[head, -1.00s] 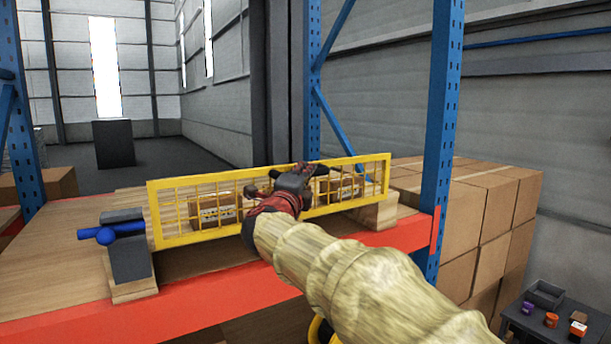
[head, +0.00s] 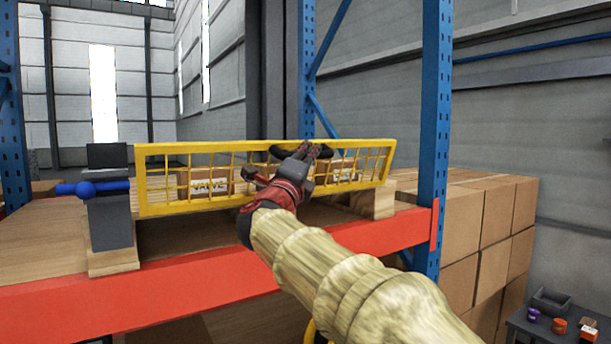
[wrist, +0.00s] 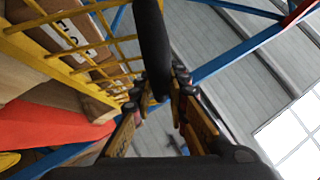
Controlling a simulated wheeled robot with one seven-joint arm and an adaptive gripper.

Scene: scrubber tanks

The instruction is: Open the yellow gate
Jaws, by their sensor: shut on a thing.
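The yellow gate (head: 235,205) is a mesh panel in a yellow frame, standing across the front of a wooden shelf. Its left end is beside a dark block with a blue-handled bolt (head: 92,188); its right end is by a wooden block (head: 375,200). My gripper (head: 312,150) is at the gate's top, right of its middle. In the wrist view my gripper (wrist: 162,92) is shut on a thick black bar, the gate's handle (wrist: 153,40). The yellow mesh (wrist: 110,35) shows left of the fingers. My arm hides part of the gate's lower edge.
Cartons (head: 210,183) show behind the mesh. The shelf has an orange-red front beam (head: 190,288) and blue uprights (head: 432,130). Stacked cartons (head: 480,220) stand at the right. A dark table (head: 545,332) with small items is at the lower right.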

